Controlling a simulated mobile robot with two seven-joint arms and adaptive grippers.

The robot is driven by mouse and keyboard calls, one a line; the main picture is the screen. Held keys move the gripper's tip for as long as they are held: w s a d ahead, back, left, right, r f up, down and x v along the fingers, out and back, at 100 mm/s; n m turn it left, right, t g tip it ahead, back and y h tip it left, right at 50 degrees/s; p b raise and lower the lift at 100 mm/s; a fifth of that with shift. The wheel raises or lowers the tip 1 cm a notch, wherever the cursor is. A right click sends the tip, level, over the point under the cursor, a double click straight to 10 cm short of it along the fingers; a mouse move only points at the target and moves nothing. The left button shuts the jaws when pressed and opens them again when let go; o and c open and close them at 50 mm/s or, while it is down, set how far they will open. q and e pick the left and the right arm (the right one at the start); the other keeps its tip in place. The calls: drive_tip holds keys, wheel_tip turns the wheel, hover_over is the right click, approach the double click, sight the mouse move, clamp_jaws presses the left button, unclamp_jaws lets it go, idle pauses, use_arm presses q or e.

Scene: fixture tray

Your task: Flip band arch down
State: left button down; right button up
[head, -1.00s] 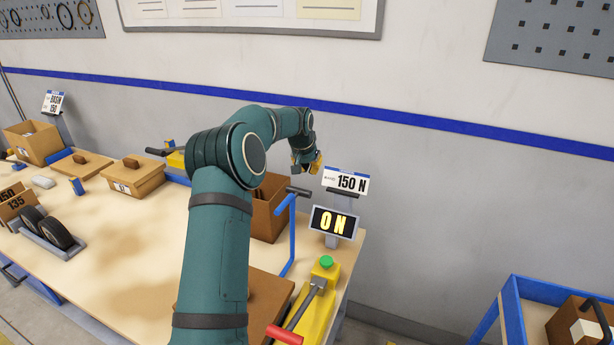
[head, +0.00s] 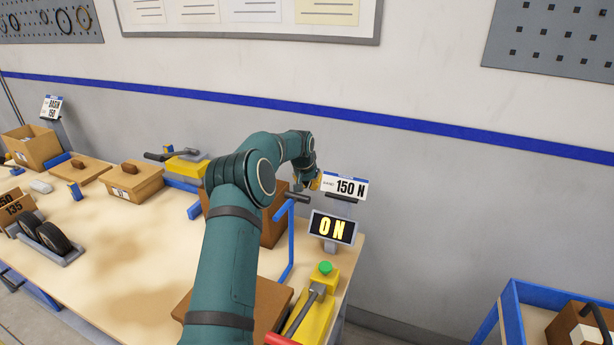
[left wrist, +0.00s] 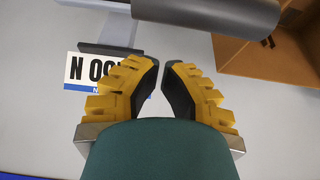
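The blue band arch (head: 290,242) stands upright at the right end of the table, with a dark handle bar (head: 298,196) at its top. In the left wrist view the handle is a large dark cylinder (left wrist: 205,14) beyond the fingertips, apart from them. My left gripper (head: 315,181) is beside and just above the handle, near the 150 N sign. In the left wrist view its yellow fingers (left wrist: 161,66) are slightly open, with a narrow empty gap. My left arm hides part of the table and the brown box behind the arch. My right gripper is not in view.
The 150 N sign (head: 345,187) and a lit ON display (head: 333,227) stand close right of the arch. A yellow base with a green button (head: 325,268) is in front. The brown box (head: 273,228) is left of the arch. Wall space above is clear.

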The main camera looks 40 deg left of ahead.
use_arm(q)
drive_tip(key=shift+s+d+f, duration=0.2)
drive_tip(key=shift+s+f, duration=0.1)
drive_tip(key=shift+s, duration=0.4)
drive_tip(key=shift+s+d+f, duration=0.2)
drive_tip(key=shift+s+f, duration=0.1)
drive_tip(key=shift+s, duration=0.4)
